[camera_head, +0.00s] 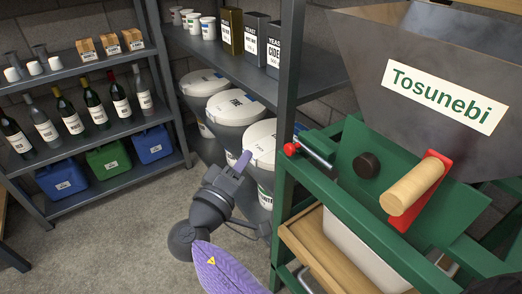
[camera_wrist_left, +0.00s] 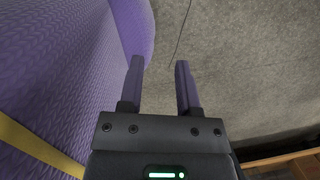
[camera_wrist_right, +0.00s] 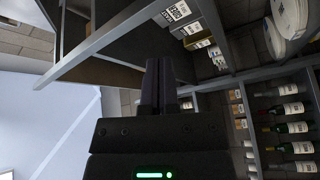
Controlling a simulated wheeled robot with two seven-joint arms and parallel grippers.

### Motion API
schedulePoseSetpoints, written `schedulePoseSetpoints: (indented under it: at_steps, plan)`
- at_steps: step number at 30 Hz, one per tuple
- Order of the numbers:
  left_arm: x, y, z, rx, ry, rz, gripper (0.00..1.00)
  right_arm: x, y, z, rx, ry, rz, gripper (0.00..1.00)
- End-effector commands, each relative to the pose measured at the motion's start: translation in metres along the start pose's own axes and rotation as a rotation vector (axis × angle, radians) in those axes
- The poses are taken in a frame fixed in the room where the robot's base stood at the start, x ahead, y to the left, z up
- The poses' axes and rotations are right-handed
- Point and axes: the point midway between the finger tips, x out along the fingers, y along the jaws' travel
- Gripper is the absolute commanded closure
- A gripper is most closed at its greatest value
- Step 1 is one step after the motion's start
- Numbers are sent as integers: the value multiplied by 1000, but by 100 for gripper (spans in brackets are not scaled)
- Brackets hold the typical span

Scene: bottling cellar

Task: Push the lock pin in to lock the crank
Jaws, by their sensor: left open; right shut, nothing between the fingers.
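The lock pin (camera_head: 291,149) has a red ball knob on a metal rod and sticks out to the left from the green frame of the mill. The crank (camera_head: 428,178) is a red arm with a thick wooden handle (camera_head: 413,187), on the right of the green panel. My right gripper (camera_head: 241,162) is shut and empty, left of the red knob with a gap between them in the picture. Its closed fingers also show in the right wrist view (camera_wrist_right: 164,85); the pin cannot be made out there. My left gripper (camera_wrist_left: 158,85) is open and empty above the floor, seen only in the left wrist view.
The mill's grey hopper (camera_head: 430,60) stands above the crank. A shelf post (camera_head: 288,100) rises just behind the pin. White lidded tubs (camera_head: 233,106) stand behind my right gripper. A bottle shelf (camera_head: 95,130) is at the left. The floor (camera_head: 130,235) between is clear.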

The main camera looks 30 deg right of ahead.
Motion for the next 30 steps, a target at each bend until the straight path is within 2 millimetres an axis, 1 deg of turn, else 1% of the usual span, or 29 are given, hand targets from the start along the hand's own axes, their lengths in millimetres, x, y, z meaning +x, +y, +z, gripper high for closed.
schedulePoseSetpoints:
  at_steps: [5,12,13,15,18,21,30]
  plan:
    - [6,0,-1,0,0,0,57,37,-1,1,-1,0,3,100]
    - [14,0,-8,0,8,-1,57,89,-2,1,-1,0,2,100]
    - [14,-1,-9,0,10,-1,57,91,-2,4,-2,0,0,100]
    - [13,-1,-12,0,15,-2,57,84,-1,16,-4,1,-2,100]
    - [13,-1,-12,-1,15,-2,57,80,-1,28,-3,1,-2,100]
    - [13,-1,-11,0,13,-2,57,77,-1,35,-3,2,-2,100]
    - [13,1,-5,0,3,1,57,76,-1,38,-2,2,-2,100]
